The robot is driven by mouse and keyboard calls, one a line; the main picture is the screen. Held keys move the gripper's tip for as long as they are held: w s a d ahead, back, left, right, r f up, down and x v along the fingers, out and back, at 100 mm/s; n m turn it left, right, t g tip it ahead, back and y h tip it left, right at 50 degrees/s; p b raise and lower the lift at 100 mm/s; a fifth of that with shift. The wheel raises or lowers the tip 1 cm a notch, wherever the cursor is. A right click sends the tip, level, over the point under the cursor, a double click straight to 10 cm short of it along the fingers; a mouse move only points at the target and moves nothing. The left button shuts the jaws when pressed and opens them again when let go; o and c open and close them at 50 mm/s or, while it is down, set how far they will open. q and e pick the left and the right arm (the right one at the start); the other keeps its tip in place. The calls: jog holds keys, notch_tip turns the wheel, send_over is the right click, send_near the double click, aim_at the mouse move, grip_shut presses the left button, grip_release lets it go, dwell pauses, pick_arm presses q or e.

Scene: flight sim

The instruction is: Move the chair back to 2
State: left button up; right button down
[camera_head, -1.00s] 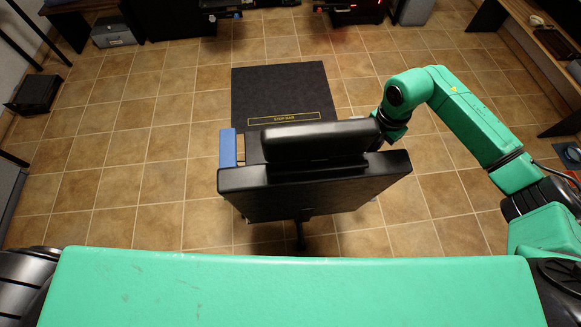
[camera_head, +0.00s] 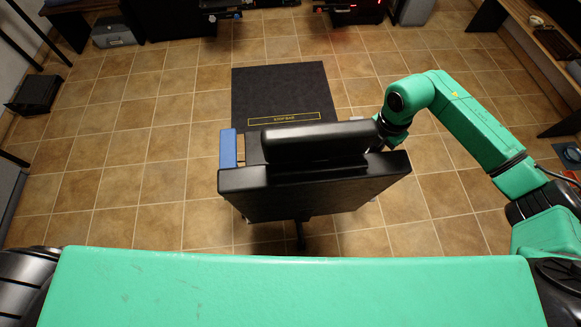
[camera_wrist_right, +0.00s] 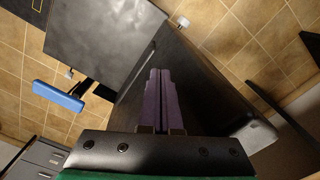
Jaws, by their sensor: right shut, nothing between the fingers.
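The black chair (camera_head: 315,192) stands in the middle of the head view, its back towards me and a blue armrest pad (camera_head: 228,148) on its left side. My right arm comes in from the right, and its wrist is beside the right end of the chair's upper back; the fingers are hidden there. In the right wrist view, my right gripper (camera_wrist_right: 161,75) has its purple fingers together and empty, in front of a dark chair surface (camera_wrist_right: 205,90). Whether they touch it I cannot tell. The blue pad (camera_wrist_right: 58,97) also shows there. My left gripper is out of view.
A dark mat (camera_head: 280,88) with a yellow-framed label lies on the tiled floor beyond the chair. Desks stand at the far edge and right (camera_head: 545,45). A dark box (camera_head: 35,94) is at the left wall. The tiles left of the chair are clear.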

jog(key=shift+s+p, duration=0.95)
jog(key=shift+s, duration=2.3)
jog(key=w+r+b, duration=0.1)
jog(key=w+r, duration=0.1)
jog(key=w, duration=0.5)
jog(key=shift+r+b, duration=0.25)
jog(key=shift+b, duration=0.05)
